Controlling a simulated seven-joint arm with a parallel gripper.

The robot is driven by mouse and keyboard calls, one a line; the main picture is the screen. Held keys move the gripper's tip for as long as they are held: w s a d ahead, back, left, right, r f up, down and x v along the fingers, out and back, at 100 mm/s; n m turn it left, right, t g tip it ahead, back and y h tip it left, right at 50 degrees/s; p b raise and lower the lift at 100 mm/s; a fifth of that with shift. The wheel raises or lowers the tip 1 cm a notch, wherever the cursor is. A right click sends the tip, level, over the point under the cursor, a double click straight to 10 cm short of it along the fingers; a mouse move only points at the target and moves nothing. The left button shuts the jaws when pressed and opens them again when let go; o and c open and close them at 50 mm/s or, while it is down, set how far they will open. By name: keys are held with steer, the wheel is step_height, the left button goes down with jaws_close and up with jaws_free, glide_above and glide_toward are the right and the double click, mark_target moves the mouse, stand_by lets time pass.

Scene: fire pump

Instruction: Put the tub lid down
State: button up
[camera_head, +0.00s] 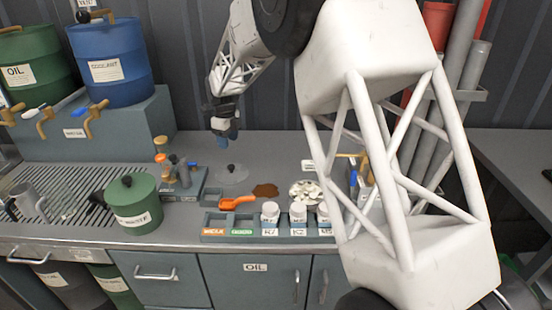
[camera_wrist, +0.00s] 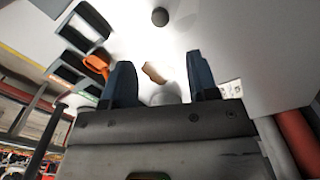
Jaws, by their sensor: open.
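The tub lid (camera_head: 231,178), a pale flat disc with a black knob, lies on the grey counter near its middle. In the wrist view the round dark knob (camera_wrist: 160,17) shows at the top, beyond my fingertips; the disc hardly stands out from the bright counter there. My gripper (camera_head: 224,139) is above the lid, apart from it, pointing down. Its two blue fingers (camera_wrist: 162,78) are spread, and neither grips the knob.
An orange scoop (camera_head: 238,201) lies by the compartment tray (camera_head: 213,219), with white-capped jars (camera_head: 270,212) to its right. A brown spill (camera_head: 265,190) lies right of the lid. A green pot (camera_head: 135,208) and bottle rack (camera_head: 186,188) stand left.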

steer(key=s+d+r+n+t, duration=0.1)
steer(key=s+d+r+n, duration=0.5)
steer(key=s+d, duration=0.5)
steer(key=s+d+r+n, duration=0.4)
steer(key=s+d+r, duration=0.5)
steer(key=s+d, duration=0.15)
steer(key=s+d+f+n, duration=0.1)
steer(key=s+d+n, duration=0.3)
steer(key=s, duration=0.6)
steer(key=s+d+f+n+t, duration=0.1)
steer(key=s+d+n, duration=0.3)
steer(key=s, duration=0.6)
steer(key=s+d+f+n, duration=0.1)
steer(key=s+d+n, duration=0.3)
steer(key=s, duration=0.5)
steer(key=shift+s+d+f+t, duration=0.15)
steer(key=shift+s+d+t, duration=0.2)
steer(key=shift+d, duration=0.6)
